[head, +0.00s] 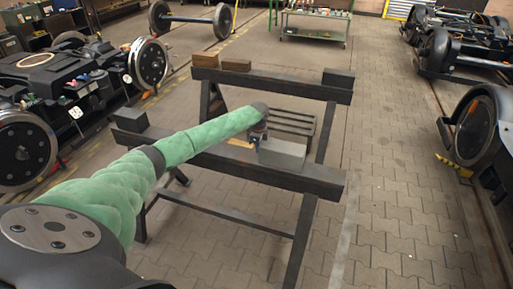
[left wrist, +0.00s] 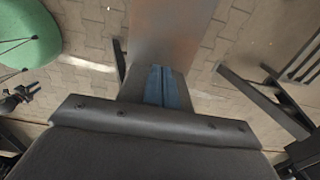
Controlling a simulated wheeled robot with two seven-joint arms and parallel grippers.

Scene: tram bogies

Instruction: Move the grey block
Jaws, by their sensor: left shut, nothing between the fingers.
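The grey block (head: 283,153) lies on the near beam (head: 225,165) of a dark trestle, towards its right end. My left gripper (head: 258,143) is at the block's left end, shut and empty; I cannot tell whether it touches the block. In the left wrist view the blue fingers (left wrist: 168,88) are together, and a plain grey-brown face (left wrist: 172,35), apparently the block, fills the space just beyond them. My right gripper is in neither view.
Darker blocks sit on the near beam's left end (head: 131,118) and the far beam's right end (head: 338,77). Wooden blocks (head: 220,63) lie on the far beam. A slatted dark piece (head: 292,122) lies between the beams. Bogies stand at both sides; paved floor (head: 385,180) is clear at right.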

